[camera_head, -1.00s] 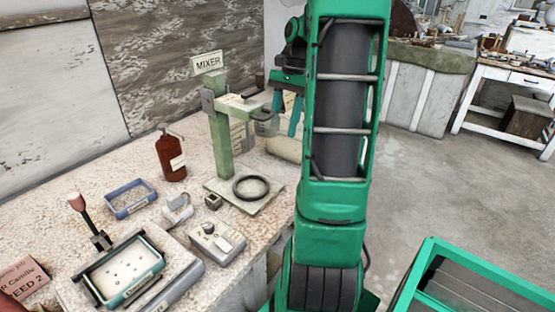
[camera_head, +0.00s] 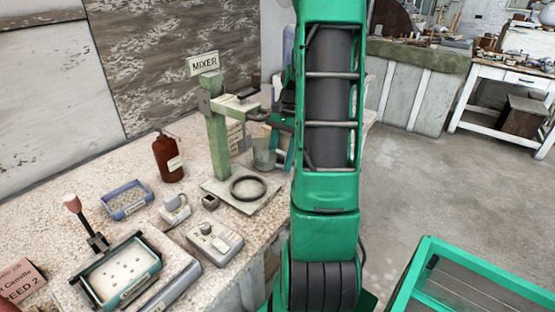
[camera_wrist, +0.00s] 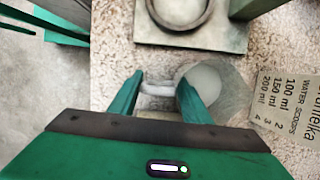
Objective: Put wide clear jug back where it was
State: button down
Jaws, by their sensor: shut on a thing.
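The wide clear jug (camera_head: 263,153) is upright beside the mixer's post (camera_head: 218,140), behind the base plate. In the wrist view the jug (camera_wrist: 207,80) is seen from above, with something pale grey inside. Its handle (camera_wrist: 158,89) lies between the fingers of my gripper (camera_wrist: 160,100), which is shut on it. In the head view my gripper (camera_head: 284,150) is right of the jug and partly hidden by my arm. I cannot tell whether the jug's base touches the bench.
The mixer's plate with a dark ring (camera_head: 248,188) is close to the jug. A water scoops card (camera_wrist: 288,100) lies right of the jug in the wrist view. A brown bottle (camera_head: 168,158), blue tray (camera_head: 127,200) and control box (camera_head: 215,242) stand farther left.

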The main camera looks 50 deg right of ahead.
jog(key=c, duration=0.9)
grip_release()
jog(key=v, duration=1.2)
